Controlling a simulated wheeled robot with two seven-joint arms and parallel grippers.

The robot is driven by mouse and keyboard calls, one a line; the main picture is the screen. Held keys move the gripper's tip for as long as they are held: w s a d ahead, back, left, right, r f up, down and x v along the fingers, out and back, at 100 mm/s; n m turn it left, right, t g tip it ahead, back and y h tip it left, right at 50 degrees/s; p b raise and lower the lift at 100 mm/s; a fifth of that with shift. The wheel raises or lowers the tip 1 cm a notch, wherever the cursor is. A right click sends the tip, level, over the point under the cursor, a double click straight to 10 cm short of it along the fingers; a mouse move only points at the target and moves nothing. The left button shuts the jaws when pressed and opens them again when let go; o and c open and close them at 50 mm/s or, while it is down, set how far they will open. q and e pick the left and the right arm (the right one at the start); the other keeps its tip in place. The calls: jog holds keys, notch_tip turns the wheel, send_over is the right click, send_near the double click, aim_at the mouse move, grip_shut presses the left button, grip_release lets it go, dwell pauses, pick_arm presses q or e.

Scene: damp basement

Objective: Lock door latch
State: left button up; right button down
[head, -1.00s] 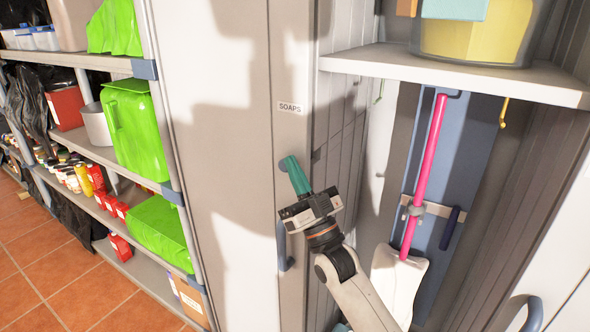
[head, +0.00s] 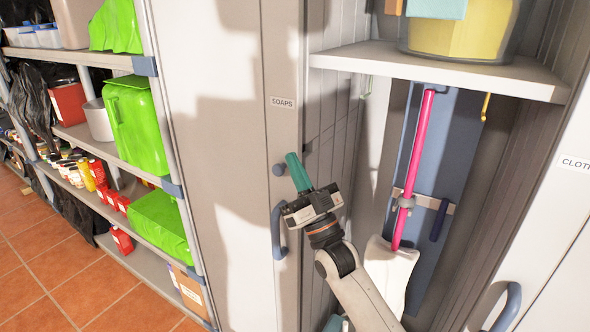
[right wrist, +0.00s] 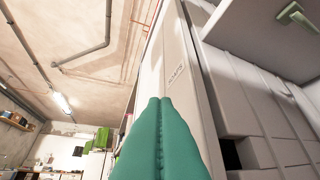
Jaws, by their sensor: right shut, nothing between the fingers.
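The latch appears to be a small round blue-grey knob (head: 279,169) on the edge of the white cabinet door (head: 240,200) labelled SOAPS. A blue-grey curved handle (head: 278,232) is below it. My right gripper (head: 292,157), with teal fingers, is shut and empty. Its tips are just right of the knob in the head view; I cannot tell whether they touch it. In the right wrist view the closed fingers (right wrist: 160,100) point up along the door, and the knob does not show. My left gripper is not in view.
Right of the door, the cabinet is open, with a shelf (head: 440,70) and a pink-handled tool (head: 412,170) inside. Another door with a CLOTH label (head: 574,163) and handle (head: 508,308) is at right. Shelving with green bags (head: 135,125) stands left.

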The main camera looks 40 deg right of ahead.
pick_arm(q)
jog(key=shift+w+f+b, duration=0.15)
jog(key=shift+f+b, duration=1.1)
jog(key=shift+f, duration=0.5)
pick_arm(e)
jog(key=v, duration=0.9)
jog(key=shift+w+f, duration=0.25)
jog(key=shift+f, duration=0.15)
jog(key=shift+h, duration=0.3)
